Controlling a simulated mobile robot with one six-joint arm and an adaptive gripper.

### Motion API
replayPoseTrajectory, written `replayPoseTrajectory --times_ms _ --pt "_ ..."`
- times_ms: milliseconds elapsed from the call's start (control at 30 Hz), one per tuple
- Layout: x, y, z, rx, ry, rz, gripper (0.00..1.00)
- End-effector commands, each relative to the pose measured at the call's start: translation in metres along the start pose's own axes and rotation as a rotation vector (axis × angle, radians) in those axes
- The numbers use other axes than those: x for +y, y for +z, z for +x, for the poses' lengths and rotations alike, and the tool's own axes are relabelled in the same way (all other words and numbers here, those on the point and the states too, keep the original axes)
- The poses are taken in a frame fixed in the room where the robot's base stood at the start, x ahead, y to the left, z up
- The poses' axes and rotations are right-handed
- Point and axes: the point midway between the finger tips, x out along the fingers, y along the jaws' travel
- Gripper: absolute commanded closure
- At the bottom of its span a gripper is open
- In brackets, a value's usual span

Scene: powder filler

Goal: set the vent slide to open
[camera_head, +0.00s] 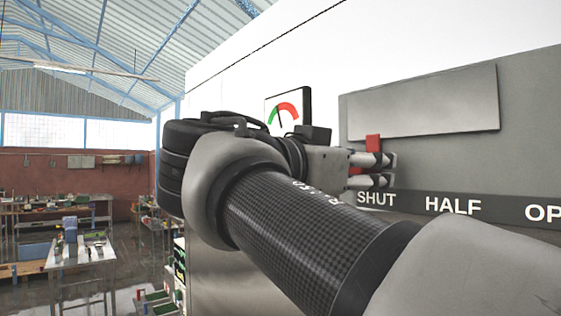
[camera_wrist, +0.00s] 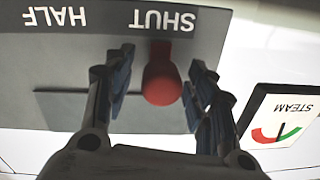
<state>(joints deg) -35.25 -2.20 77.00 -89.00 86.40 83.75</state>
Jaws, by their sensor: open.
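The vent slide's red handle (camera_head: 373,142) stands at the SHUT label on the grey panel (camera_head: 420,105). In the wrist view the round red knob (camera_wrist: 161,80) sits between the two fingers, upside down under the SHUT label. My gripper (camera_head: 385,170) is open, with its fingers at the handle. In the wrist view my gripper (camera_wrist: 160,85) has a finger on each side of the knob, with gaps visible on both sides. The label strip (camera_head: 452,206) reads SHUT, HALF and the start of OP, cut off at the right edge. My arm hides part of the panel.
A steam gauge (camera_head: 288,110) with a green and red arc is mounted left of the panel, close to my wrist; it also shows in the wrist view (camera_wrist: 283,120). A flat metal plate (camera_head: 425,100) lies above the labels. Workbenches (camera_head: 80,255) stand far left.

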Motion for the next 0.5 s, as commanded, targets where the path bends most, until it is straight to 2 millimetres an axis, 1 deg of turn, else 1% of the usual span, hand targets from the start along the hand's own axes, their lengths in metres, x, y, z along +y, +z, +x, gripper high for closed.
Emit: replayPoseTrajectory --times_ms 333,500 --pt "-0.0005 0.0003 -0.0008 0.000 0.000 0.000 0.49" --pt "-0.0004 0.0002 -0.0008 0.000 0.000 0.000 0.60"
